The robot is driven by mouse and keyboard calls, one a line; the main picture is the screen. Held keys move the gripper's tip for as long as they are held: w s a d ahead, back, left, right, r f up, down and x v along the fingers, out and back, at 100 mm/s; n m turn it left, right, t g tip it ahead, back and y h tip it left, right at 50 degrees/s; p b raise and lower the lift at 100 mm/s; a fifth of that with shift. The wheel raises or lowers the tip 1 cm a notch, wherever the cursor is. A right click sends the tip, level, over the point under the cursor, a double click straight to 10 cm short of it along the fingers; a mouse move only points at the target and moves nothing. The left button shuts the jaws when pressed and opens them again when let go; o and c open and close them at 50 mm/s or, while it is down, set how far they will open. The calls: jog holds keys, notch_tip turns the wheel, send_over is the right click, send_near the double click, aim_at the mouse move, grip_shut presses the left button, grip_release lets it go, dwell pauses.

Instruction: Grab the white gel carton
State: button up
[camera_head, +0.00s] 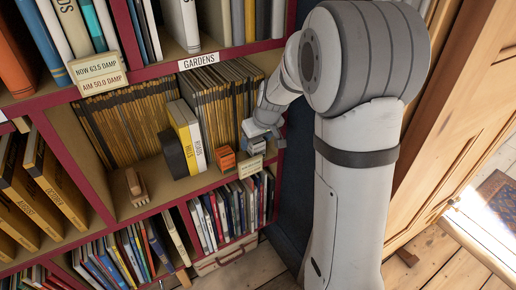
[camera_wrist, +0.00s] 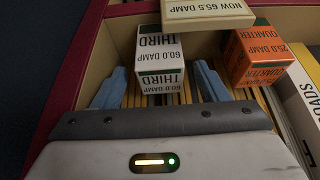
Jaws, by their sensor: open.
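The white gel carton (camera_wrist: 160,52) has a dark green band and reads THIRD, 60.0 DAMP, upside down in the wrist view. My gripper (camera_wrist: 160,69) is open, with one blue finger on each side of the carton. A gap shows on both sides, wider on the right. In the head view my gripper (camera_head: 266,130) reaches into the right end of the middle shelf, and the small white carton (camera_head: 257,147) shows just below it, partly hidden.
An orange carton (camera_wrist: 262,56) stands close to the right of the white one in the wrist view; it also shows in the head view (camera_head: 226,159). A cream sign (camera_wrist: 208,10) is on the shelf front. The shelf's red side panel (camera_wrist: 75,65) is near my left finger. Thin yellow spines stand behind.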

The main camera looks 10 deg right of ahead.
jog(key=x, duration=0.3)
jog(key=shift+w+f+b, duration=0.1)
jog(key=shift+b, duration=0.2)
jog(key=c, duration=1.1)
